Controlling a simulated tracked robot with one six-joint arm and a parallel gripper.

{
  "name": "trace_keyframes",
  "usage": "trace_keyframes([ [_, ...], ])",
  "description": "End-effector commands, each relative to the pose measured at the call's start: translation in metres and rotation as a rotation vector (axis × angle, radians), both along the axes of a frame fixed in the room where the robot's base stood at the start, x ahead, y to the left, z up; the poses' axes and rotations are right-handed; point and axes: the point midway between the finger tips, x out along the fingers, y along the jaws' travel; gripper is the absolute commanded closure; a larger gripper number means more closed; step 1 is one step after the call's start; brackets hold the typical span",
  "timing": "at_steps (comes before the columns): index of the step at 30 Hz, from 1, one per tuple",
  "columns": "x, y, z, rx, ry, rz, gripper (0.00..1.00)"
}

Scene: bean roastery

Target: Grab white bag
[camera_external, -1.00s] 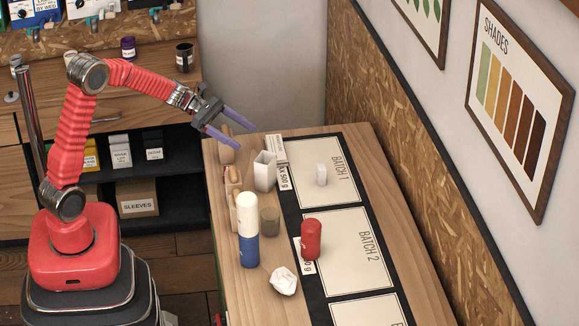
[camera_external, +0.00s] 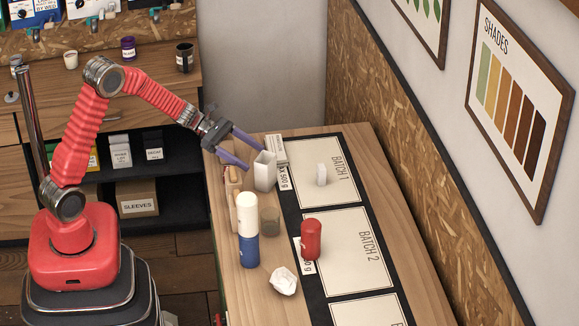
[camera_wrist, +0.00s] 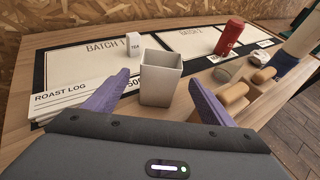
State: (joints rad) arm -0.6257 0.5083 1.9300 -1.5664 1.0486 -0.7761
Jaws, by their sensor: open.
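The white bag (camera_external: 264,172) stands upright on the wooden table; it is tall, square and open at the top. In the wrist view the white bag (camera_wrist: 160,80) is upright in the middle, ahead of my palm. My gripper (camera_external: 254,155) is open, with its purple fingers reaching down toward the bag from the far left. In the wrist view my gripper (camera_wrist: 157,80) has one finger on each side of the bag, with visible gaps. I cannot tell whether the fingertips are level with the bag's walls.
A roast log (camera_wrist: 72,103) lies close to the left finger. Wooden-handled items (camera_wrist: 234,95) and a glass jar (camera_external: 270,220) are nearby. BATCH 1 mat is mostly bare.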

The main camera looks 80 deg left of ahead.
Motion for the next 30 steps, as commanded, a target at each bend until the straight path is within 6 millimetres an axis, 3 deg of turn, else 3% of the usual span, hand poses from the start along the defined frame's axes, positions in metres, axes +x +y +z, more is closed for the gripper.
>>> trace_keyframes([
  [9, 0.035, -0.024, -0.018, 0.000, 0.001, -0.001, 0.23],
  [23, 0.040, -0.027, -0.020, 0.000, 0.000, 0.000, 0.23],
  [30, 0.059, -0.041, -0.030, 0.000, 0.001, -0.002, 0.23],
])
